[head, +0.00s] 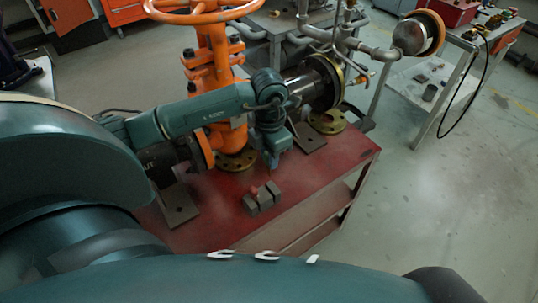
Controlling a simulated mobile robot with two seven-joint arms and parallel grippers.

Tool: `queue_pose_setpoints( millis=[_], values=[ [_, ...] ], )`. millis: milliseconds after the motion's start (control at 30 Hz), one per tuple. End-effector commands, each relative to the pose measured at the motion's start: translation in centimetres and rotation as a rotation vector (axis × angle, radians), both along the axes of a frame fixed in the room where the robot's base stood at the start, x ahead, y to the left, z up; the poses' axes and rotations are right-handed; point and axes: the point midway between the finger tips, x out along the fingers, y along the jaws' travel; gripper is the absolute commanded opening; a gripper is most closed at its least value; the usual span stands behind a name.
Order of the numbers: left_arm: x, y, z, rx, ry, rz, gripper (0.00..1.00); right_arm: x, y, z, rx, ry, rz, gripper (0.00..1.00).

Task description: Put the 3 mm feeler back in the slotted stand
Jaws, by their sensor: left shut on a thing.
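The slotted stand (264,203) is a small grey block with slots on the red bench. A small red piece (254,190) shows at its left part, and I cannot tell whether it is in a slot. My left gripper (272,165) points down just above and behind the stand, apart from it. It is shut on a thin thing, probably the 3 mm feeler, too small and dark to make out. My right gripper is not in view.
The bench top is bare around the stand.

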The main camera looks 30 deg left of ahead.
Motion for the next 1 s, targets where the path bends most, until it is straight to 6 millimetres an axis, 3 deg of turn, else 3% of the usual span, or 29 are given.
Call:
queue_pose_setpoints(
  millis=[467, 1000],
  values=[
    [0.1, -0.1, -0.3, 0.0, 0.0, 0.007, 0.0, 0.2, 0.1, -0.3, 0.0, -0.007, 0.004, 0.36],
    [0.1, 0.0, -4.8, 0.0, 0.0, 0.007, 0.0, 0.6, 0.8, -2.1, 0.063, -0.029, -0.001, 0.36]
  ],
)
